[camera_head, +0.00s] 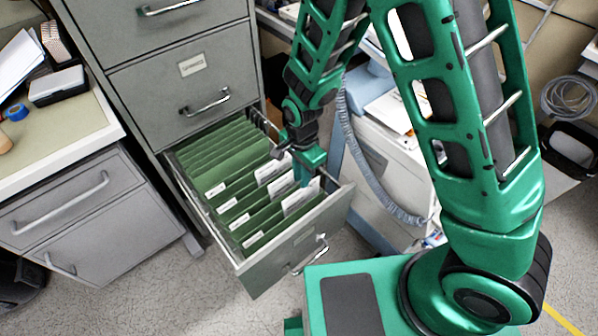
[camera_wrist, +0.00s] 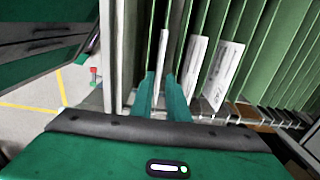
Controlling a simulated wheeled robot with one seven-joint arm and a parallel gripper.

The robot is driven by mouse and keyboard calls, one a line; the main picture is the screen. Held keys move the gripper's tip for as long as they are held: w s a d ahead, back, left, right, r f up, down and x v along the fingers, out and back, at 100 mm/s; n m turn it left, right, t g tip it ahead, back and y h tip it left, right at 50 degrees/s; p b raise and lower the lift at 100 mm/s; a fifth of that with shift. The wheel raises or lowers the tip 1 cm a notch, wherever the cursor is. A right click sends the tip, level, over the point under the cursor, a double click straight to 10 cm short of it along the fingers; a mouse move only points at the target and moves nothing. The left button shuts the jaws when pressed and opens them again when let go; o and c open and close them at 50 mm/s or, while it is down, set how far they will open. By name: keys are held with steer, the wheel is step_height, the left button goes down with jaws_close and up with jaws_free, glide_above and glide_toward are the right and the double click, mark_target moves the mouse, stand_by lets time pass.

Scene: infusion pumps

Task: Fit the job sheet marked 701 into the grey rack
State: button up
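Several white sheets stand among green hanging folders in the open grey drawer (camera_head: 262,275). My gripper (camera_head: 304,178) reaches down at the drawer's right side, at the front white sheet (camera_head: 300,200). In the wrist view its teal fingers (camera_wrist: 162,98) stand close together, one on each side of a thin white sheet (camera_wrist: 161,60) seen nearly edge-on. I cannot tell whether they touch it. Two more sheets, a narrow one (camera_wrist: 196,68) and a wider one (camera_wrist: 223,75), stand to the right. Their marks are too small to read as 701. I cannot pick out a separate grey rack.
The green folders (camera_head: 217,155) fill the drawer, with white labels (camera_head: 240,222) on their left side. The grey cabinet (camera_head: 185,65) rises behind. A counter (camera_head: 60,140) stands left. A white cart (camera_head: 385,165) with a grey hose stands close to the drawer's right.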

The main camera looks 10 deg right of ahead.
mark_target(302, 190)
steer(key=shift+f, duration=2.95)
jaws_close()
steer(key=shift+r, duration=0.2)
step_height(302, 190, up, 10)
steer(key=shift+f, duration=0.15)
steer(key=shift+w, duration=0.1)
